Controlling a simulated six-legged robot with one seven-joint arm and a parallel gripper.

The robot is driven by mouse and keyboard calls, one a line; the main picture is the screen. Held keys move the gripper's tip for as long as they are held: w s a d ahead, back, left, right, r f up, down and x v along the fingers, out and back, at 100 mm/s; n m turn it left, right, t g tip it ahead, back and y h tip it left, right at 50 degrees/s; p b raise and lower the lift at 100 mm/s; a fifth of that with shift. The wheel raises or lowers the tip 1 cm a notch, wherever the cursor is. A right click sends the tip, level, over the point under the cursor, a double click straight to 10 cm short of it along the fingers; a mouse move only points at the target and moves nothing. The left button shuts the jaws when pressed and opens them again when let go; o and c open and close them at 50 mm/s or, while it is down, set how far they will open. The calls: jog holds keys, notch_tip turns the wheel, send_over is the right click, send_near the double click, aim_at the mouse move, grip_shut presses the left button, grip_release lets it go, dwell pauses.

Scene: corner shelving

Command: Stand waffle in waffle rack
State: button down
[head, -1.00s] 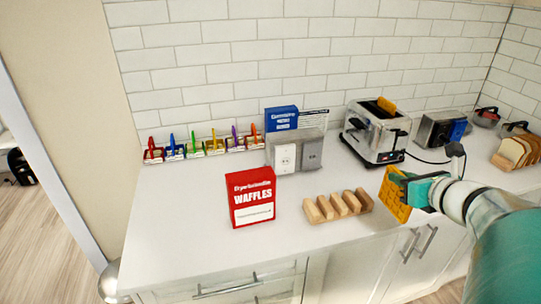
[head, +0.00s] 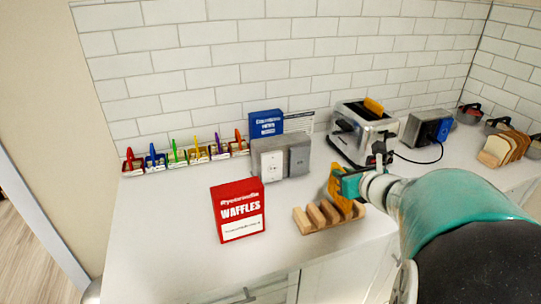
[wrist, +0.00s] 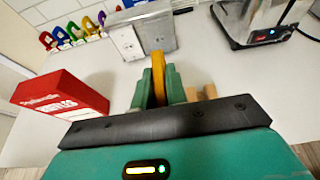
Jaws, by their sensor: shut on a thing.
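My gripper (head: 347,184) is shut on a yellow waffle (head: 338,188), which stands on edge. In the wrist view the waffle (wrist: 158,82) shows thin and upright between the two teal fingers. The wooden waffle rack (head: 322,226), with several upright slats, stands on the counter. The waffle overlaps the right end of the rack in the head view. I cannot tell whether its lower edge is in a slot or just above or behind it. In the wrist view pale wooden slats (wrist: 203,92) show just right of the fingers, and the rest of the rack is hidden.
A red waffles box (head: 238,210) stands left of the rack. Grey outlet boxes (head: 280,158) and a blue box (head: 265,123) are behind. A toaster (head: 362,137) holding another yellow piece (head: 374,106) stands at back right. Bare counter (head: 165,215) lies left of the red box.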

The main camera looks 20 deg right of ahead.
aim_at(329, 182)
jog(key=w+f, duration=0.1)
jog(key=w+a+f, duration=0.1)
jog(key=f, duration=0.1)
jog(key=w+f, duration=0.1)
jog(key=shift+w+a+f, duration=0.15)
jog(key=shift+a+f, duration=0.1)
jog(key=shift+f, duration=0.1)
jog(key=f, duration=0.3)
jog(key=shift+w+a+f, duration=0.1)
jog(key=shift+w+f, duration=0.15)
jog(key=shift+f, duration=0.15)
jog(key=c, duration=1.4)
grip_release()
